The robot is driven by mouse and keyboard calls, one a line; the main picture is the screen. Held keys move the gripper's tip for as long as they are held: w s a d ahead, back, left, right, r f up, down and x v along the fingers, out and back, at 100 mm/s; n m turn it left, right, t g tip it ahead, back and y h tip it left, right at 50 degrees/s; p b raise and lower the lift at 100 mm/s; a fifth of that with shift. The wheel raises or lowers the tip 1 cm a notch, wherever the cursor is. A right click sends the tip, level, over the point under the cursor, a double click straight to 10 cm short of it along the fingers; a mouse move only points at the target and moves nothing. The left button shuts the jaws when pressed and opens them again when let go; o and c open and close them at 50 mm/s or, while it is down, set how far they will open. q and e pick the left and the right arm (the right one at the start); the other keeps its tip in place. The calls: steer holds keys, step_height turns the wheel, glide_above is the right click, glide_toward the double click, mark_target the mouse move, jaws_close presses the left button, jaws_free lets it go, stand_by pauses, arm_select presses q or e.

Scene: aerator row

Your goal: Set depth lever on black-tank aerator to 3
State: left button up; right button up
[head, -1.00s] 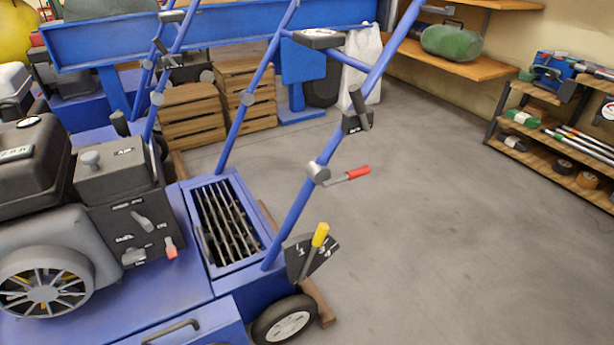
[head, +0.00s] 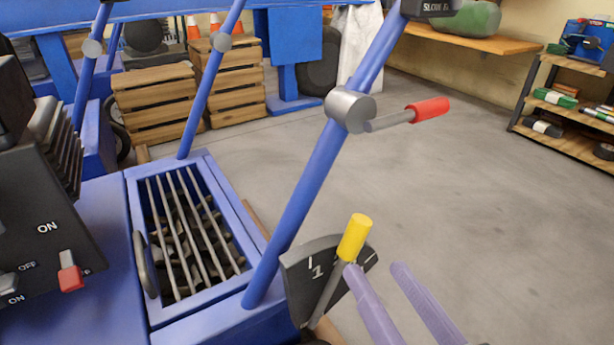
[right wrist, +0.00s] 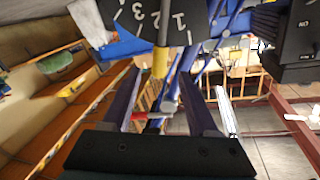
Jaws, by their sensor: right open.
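The depth lever (head: 354,238) has a yellow grip on a grey shaft and leans up to the right over its black numbered plate (head: 298,272), low centre in the head view. A 1 shows left of the shaft; the shaft hides other marks, so I cannot tell its setting. My right gripper (head: 375,267) is open, its purple fingers just right of and below the yellow grip. In the right wrist view the yellow grip (right wrist: 160,62) appears between the open fingers (right wrist: 159,72), near the tips, with the numbered plate above. My left gripper is out of view.
A blue handle bar (head: 315,185) with a red-tipped lever (head: 428,110) rises above the depth lever. A grated blue box (head: 137,215) and the black panel with a red switch (head: 70,277) are left. The floor (head: 470,200) to the right is clear.

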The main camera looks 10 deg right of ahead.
mark_target(360, 245)
steer(key=w, duration=0.2)
steer(key=w+b, duration=0.1)
steer(key=w, duration=0.1)
steer(key=w+a+b, duration=0.1)
steer(key=w, duration=0.1)
steer(key=shift+w+f, duration=0.1)
steer(key=shift+w, duration=0.15)
steer(key=shift+w+b, duration=0.35)
steer(key=shift+b, duration=0.05)
steer(key=c, duration=0.8)
jaws_close()
